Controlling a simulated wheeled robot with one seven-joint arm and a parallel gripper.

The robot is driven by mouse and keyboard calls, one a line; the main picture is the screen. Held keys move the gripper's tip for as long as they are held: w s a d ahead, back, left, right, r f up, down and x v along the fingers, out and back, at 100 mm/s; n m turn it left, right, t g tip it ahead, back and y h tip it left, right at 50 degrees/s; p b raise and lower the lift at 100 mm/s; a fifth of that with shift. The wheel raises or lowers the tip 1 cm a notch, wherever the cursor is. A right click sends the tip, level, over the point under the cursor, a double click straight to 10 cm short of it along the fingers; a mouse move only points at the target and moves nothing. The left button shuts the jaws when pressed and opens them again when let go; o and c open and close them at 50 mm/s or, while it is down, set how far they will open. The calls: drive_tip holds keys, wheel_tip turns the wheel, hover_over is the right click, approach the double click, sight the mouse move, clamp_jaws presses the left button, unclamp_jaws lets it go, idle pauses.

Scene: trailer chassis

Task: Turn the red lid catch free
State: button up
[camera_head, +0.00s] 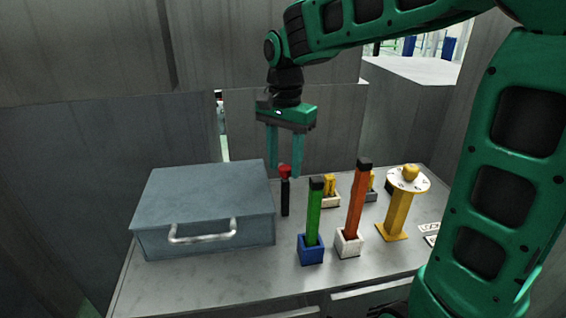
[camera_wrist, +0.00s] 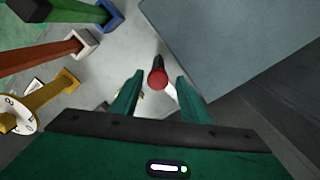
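The red lid catch (camera_head: 285,170) is a small red knob on a thin black post beside the right side of the grey-blue box (camera_head: 205,195). It also shows from above in the wrist view (camera_wrist: 157,79), close to the box's edge. The box lid is shut, and a pale handle (camera_head: 203,231) is on its front. My gripper (camera_head: 285,174) points down with its two green fingers apart. In the wrist view the red knob appears between and just beyond the fingertips (camera_wrist: 160,76). The fingers look empty; I cannot tell whether either touches the knob.
A green bar (camera_head: 314,215) in a blue holder and an orange bar (camera_head: 356,205) in a white holder stand to the right. A yellow stand with a white dial (camera_head: 408,179) is farther right. Grey walls enclose the bench (camera_head: 200,278); its front left is bare.

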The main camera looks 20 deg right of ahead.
sight(285, 167)
drive_tip(key=shift+r, duration=0.1)
wheel_tip(285, 167, up, 10)
drive_tip(key=shift+r, duration=0.25)
idle(0.4)
idle(0.5)
